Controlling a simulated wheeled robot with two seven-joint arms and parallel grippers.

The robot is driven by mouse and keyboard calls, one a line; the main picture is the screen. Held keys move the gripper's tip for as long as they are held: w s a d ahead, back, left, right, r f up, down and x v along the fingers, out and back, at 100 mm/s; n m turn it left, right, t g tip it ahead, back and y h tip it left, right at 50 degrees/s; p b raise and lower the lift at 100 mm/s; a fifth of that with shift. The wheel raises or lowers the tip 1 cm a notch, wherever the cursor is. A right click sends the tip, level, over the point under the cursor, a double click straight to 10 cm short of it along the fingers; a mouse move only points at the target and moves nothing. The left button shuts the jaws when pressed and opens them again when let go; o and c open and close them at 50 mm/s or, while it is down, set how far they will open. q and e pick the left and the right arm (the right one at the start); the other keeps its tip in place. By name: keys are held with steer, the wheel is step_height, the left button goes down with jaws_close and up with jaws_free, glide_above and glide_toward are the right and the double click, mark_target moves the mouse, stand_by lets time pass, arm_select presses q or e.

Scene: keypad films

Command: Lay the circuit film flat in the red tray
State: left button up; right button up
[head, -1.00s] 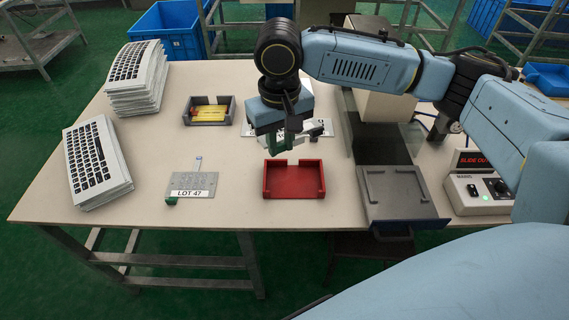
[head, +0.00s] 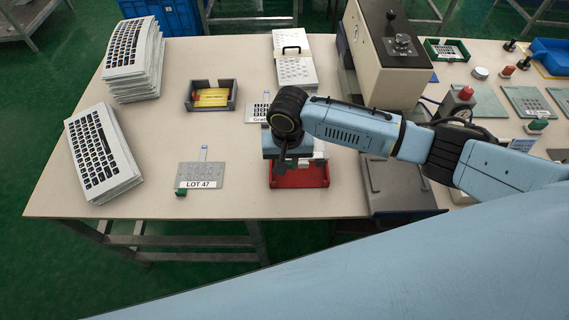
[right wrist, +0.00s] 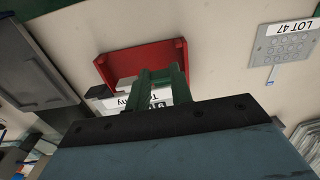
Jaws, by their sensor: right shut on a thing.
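The circuit film (head: 206,175) lies flat on the table left of the red tray. It is a grey sheet with round pads, a narrow tail and a "LOT 47" label; it also shows in the right wrist view (right wrist: 285,48). The red tray (head: 322,181) is partly covered by my right arm; its wall shows in the right wrist view (right wrist: 140,58). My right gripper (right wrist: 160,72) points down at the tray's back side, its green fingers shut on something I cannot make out. A pale piece (right wrist: 126,83) shows beside the fingers. My left gripper is not in view.
A grey tray (head: 233,98) holds a yellow piece. Keyboard stacks (head: 100,155) stand at the left. A grey plate (head: 395,190) lies right of the red tray, below a beige machine (head: 385,70). The table between the film and the red tray is clear.

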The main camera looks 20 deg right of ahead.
steer(key=shift+s+a+f+p, duration=0.2)
steer(key=shift+s+a+f, duration=0.1)
steer(key=shift+s+f, duration=0.25)
steer(key=shift+s+a+f+p, duration=0.15)
steer(key=shift+s+a+f, duration=0.15)
steer(key=shift+f, duration=0.35)
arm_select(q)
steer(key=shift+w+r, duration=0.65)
arm_select(e)
steer(key=shift+r+p, duration=0.1)
steer(key=shift+p, duration=0.4)
steer(key=shift+f, duration=0.3)
step_height(320, 180, down, 3)
steer(key=shift+r+b, duration=0.15)
steer(key=shift+b, duration=0.25)
steer(key=shift+f+b, duration=0.5)
steer(key=shift+f, duration=0.55)
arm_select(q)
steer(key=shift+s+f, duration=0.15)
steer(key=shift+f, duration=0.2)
